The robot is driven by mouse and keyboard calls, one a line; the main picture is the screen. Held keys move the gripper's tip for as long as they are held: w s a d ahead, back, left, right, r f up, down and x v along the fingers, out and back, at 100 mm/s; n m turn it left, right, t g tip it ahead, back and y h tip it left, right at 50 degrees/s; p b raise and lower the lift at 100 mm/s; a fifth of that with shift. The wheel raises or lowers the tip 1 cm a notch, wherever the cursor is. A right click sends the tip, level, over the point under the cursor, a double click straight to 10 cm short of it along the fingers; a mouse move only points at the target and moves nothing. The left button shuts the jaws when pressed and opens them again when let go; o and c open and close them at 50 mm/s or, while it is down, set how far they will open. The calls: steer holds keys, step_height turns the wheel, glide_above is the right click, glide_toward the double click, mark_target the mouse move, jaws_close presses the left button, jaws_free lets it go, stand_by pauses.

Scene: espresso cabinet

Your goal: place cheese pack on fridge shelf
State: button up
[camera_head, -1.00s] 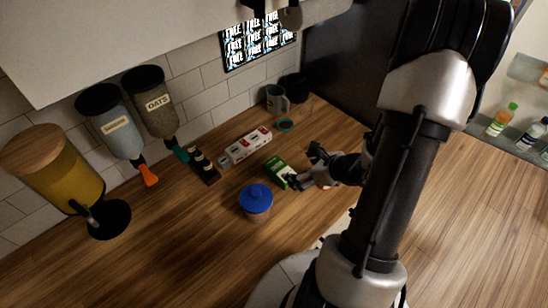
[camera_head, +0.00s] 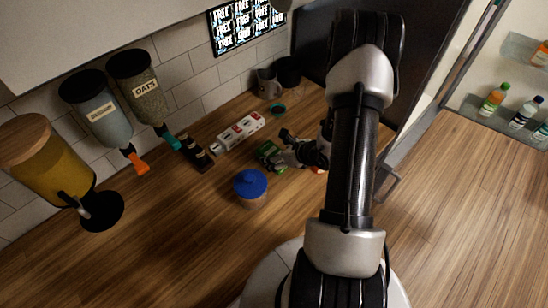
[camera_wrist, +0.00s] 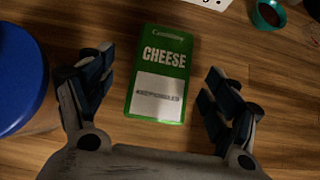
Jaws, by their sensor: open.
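The green cheese pack (camera_wrist: 160,73) lies flat on the wooden counter, label up, in the wrist view. My gripper (camera_wrist: 158,92) is open, with one finger on each side of the pack and a gap to both. In the head view the pack (camera_head: 268,153) is partly hidden behind my gripper (camera_head: 283,147). The fridge (camera_head: 480,60) stands open at the right of the head view. Its glass shelf (camera_head: 500,119) holds several bottles; another shelf (camera_head: 522,48) is above it.
A blue-lidded jar (camera_head: 250,188) stands close to the pack; its lid (camera_wrist: 18,75) is beside my left finger. A white carton (camera_head: 238,132), a dark rack (camera_head: 195,153), a mug (camera_head: 268,84) and wall dispensers (camera_head: 140,85) are around. The front counter is clear.

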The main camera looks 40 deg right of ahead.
mark_target(273, 153)
steer(key=x, duration=0.4)
steer(key=shift+w+d+f, duration=0.1)
steer(key=shift+w, duration=0.1)
steer(key=shift+c, duration=0.2)
steer(key=c, duration=1.4)
step_height(273, 153, up, 20)
steer(key=p, duration=0.4)
